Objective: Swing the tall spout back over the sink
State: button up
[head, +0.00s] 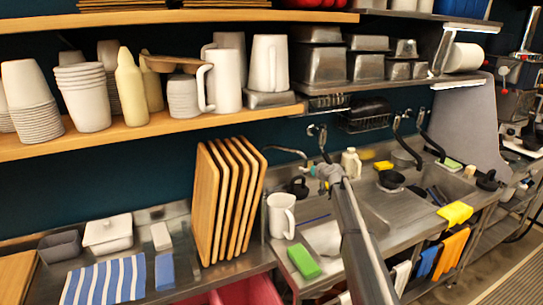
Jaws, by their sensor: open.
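Several taps stand along the back of the steel counter. A pale curved spout (285,150) reaches left behind my gripper. A dark tall spout (321,142) rises beside it from the wall fitting. Two more dark spouts (398,130) (428,142) stand further right near the sink (455,184). I cannot tell for sure which is the tall spout. My gripper (324,176) is at the far end of my arm, near the pale and dark spouts. It looks empty. Its fingers are small here, and I cannot tell whether they touch a spout. My arm hides part of the counter.
A white jug (281,216), a green sponge (303,261) and upright wooden boards (222,200) stand left of my arm. A loaded wooden shelf (225,122) hangs above on the left.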

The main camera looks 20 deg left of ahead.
jog(key=shift+w+d, duration=0.2)
jog(key=shift+w, duration=1)
jog(key=shift+w+d, duration=0.15)
jog(key=shift+w, duration=1.15)
jog(key=p+v, duration=0.2)
jog(key=v, duration=0.7)
jog(key=shift+p, duration=0.35)
jog(key=s+d+f+m+g+h, duration=0.3)
jog(key=s+d+f, duration=0.2)
jog(key=s+d, duration=0.8)
jog(key=s+d+f+m+g+h+b, duration=0.1)
jog(key=s+d+f+m+g+h, duration=0.2)
jog(key=s+d, duration=1.1)
jog(key=s+d+f+m+g+h+b, duration=0.1)
jog(key=s+d+f+m+g+h, duration=0.2)
jog(key=s+d+f, duration=0.4)
jog(key=s+d+h, duration=0.1)
jog(key=s+d, duration=0.2)
jog(key=s, duration=0.3)
jog(key=s+d+m+h, duration=0.1)
jog(key=s+d, duration=0.3)
jog(key=s, duration=0.3)
jog(key=shift+s+f+g, duration=0.15)
jog(key=shift+f+g, duration=0.1)
jog(key=shift+g, duration=0.05)
